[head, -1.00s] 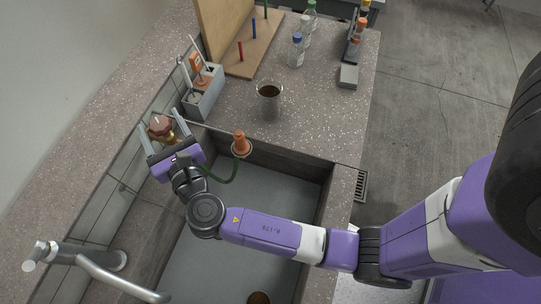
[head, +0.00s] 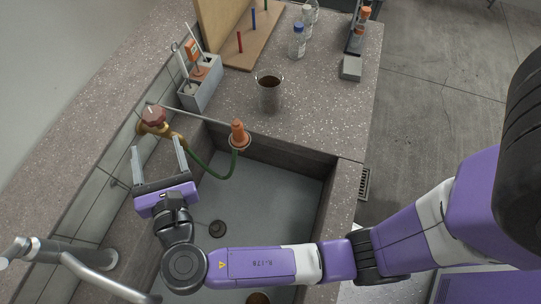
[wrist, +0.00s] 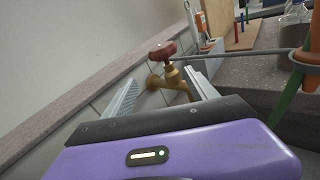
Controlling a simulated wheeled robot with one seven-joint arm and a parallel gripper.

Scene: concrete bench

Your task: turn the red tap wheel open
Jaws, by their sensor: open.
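The red tap wheel (head: 153,115) sits on top of a brass tap (head: 157,129) mounted on the tiled wall above the sink. In the wrist view the red wheel (wrist: 162,50) and brass body (wrist: 172,76) show ahead, beyond the fingertips. My gripper (head: 159,145) is open and empty, with its fingers pointing toward the tap from the near side. It is apart from the wheel. In the wrist view the tap appears between the two spread fingers (wrist: 160,85).
A green hose (head: 215,174) runs from the tap to an orange nozzle (head: 238,134) in a ring holder at the sink's rim. A glass of dark liquid (head: 269,92) and a grey caddy (head: 203,92) stand behind. A metal faucet (head: 80,258) is at lower left.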

